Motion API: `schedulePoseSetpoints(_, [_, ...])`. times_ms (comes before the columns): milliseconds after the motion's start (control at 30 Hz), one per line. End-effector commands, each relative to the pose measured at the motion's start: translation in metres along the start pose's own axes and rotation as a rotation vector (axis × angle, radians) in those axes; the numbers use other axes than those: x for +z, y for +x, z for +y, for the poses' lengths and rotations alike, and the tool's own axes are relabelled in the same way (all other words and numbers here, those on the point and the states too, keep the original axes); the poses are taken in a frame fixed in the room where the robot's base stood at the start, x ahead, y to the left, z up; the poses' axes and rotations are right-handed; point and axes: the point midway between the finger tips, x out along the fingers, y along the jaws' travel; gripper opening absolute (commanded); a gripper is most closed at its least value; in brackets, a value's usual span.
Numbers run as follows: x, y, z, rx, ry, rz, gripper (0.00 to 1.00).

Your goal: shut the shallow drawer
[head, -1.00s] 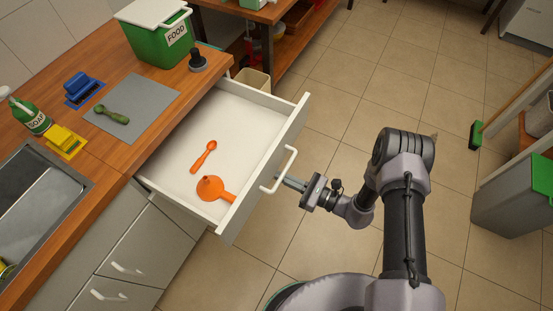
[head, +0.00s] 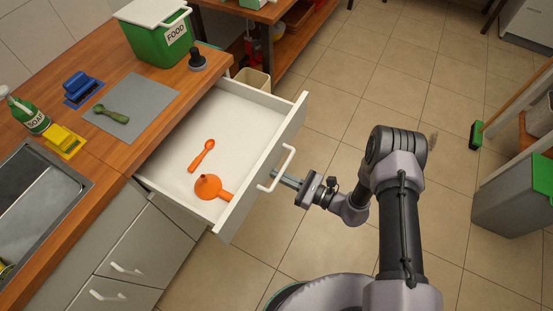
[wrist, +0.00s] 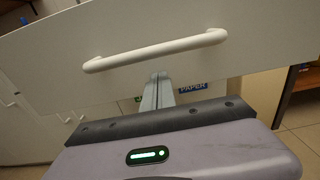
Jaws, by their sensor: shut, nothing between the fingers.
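The shallow drawer (head: 239,110) stands pulled out from under the wooden counter in the head view. It holds an orange spoon (head: 203,155) and an orange funnel (head: 209,187). Its white bar handle (head: 284,168) is on the front panel and shows large in the wrist view (wrist: 155,52). My gripper (head: 277,175) is shut and empty, with its fingertips at the drawer front by the handle. In the wrist view the closed fingers (wrist: 159,78) point at the front panel (wrist: 262,48) just below the handle. I cannot tell whether they touch it.
The counter (head: 112,52) carries a green food bin (head: 152,45), a grey mat (head: 140,95) with a green spoon, and a soap bottle (head: 30,117). Closed drawers (head: 135,245) are below. A grey bin (head: 515,200) stands right. The tiled floor between is open.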

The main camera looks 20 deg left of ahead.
Motion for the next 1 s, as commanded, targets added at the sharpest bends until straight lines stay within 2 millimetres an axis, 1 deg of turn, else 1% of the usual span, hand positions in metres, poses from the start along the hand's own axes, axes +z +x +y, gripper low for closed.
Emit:
schedulePoseSetpoints(133, [0.0,0.004,0.0,0.0,0.0,0.0,0.0])
schedulePoseSetpoints(467, [0.0,0.007,0.0,0.001,-0.001,0.0,0.0])
schedulePoseSetpoints(1000, [-0.001,0.055,0.001,0.003,-0.001,0.0,0.0])
